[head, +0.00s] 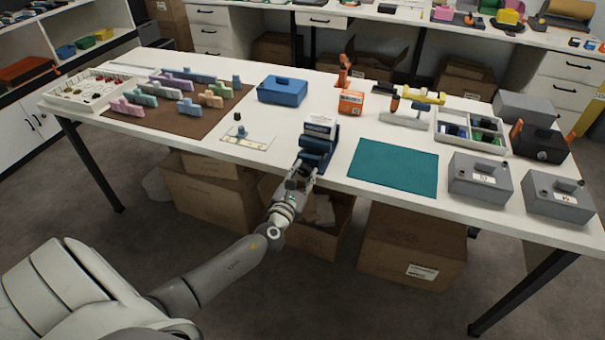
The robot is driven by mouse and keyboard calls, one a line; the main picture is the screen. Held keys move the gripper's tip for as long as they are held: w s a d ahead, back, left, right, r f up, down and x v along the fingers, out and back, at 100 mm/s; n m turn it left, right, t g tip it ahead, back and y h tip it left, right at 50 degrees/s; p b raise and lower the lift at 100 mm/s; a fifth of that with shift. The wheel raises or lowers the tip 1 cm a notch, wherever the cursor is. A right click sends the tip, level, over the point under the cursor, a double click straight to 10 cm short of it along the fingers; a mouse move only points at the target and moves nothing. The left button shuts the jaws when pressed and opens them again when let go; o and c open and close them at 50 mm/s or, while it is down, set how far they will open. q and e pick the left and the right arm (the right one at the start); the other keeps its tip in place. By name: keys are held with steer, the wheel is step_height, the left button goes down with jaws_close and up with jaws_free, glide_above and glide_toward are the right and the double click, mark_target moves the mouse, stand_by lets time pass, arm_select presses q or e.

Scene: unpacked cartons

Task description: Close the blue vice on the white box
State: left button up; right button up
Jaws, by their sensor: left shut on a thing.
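The blue vice (317,154) stands at the front edge of the white table, near its middle. The white box (320,125), with a dark band, sits upright at the top of the vice, between its jaws as far as I can see. Any gap between jaws and box is too small to tell. My left gripper (302,174) is at the near end of the vice, at the table's edge. It is shut on the vice's handle, which its fingers mostly hide. My right gripper is not in view.
A teal mat (394,168) lies clear to the right of the vice. A small board (248,137) lies to the left. A blue toolbox (282,90) and an orange box (351,102) stand behind. Grey boxes (480,178) stand at right. Open cartons (318,238) are under the table.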

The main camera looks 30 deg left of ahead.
arm_select(q)
steer(key=shift+f, duration=0.15)
steer(key=o, duration=1)
steer(key=v, duration=1.2)
